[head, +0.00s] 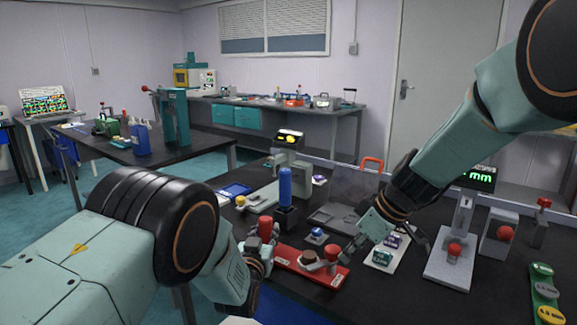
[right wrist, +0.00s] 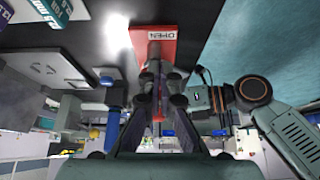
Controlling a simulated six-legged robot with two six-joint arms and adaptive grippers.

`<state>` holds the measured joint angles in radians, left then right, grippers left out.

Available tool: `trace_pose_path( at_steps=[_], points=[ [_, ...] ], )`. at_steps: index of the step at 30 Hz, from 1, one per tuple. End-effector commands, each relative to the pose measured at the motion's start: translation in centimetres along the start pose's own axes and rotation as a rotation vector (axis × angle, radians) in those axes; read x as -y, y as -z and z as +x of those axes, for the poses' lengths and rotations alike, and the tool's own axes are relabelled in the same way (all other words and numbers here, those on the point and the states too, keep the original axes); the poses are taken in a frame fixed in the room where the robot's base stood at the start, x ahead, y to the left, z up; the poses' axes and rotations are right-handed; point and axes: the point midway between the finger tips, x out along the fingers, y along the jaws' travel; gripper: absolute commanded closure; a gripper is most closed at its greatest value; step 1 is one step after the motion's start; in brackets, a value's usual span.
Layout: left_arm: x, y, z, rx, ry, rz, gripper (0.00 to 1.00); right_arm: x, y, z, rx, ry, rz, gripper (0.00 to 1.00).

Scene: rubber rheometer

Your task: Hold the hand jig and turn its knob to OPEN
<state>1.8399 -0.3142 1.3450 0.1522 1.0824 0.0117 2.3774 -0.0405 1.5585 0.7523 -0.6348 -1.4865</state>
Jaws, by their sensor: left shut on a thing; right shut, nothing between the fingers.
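The hand jig is a red plate (head: 297,262) lying on the dark bench, with a red upright handle (head: 265,228) at its left end. A dark round knob (head: 308,256) sits on the plate, with a red upright part (head: 331,253) beside it. The right wrist view shows the plate's OPEN label (right wrist: 163,35). My left gripper (head: 259,247) is shut on the red handle.
A blue cylinder on a black stand (head: 285,187) stands behind the jig. A white card with small blocks (head: 384,252) lies to its right, then a gauge stand (head: 452,255) with a red ball. Dark bench is clear in front of the card.

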Motion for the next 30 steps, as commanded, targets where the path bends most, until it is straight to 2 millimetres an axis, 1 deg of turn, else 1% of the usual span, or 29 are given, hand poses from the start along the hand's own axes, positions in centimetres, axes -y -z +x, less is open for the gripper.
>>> trace_pose_path(
  at_steps=[30],
  points=[
    [-0.09,0.00,-0.01,0.000,-0.002,0.001,1.00,-0.30,0.83,0.44,0.000,-0.001,0.000,1.00]
  ],
)
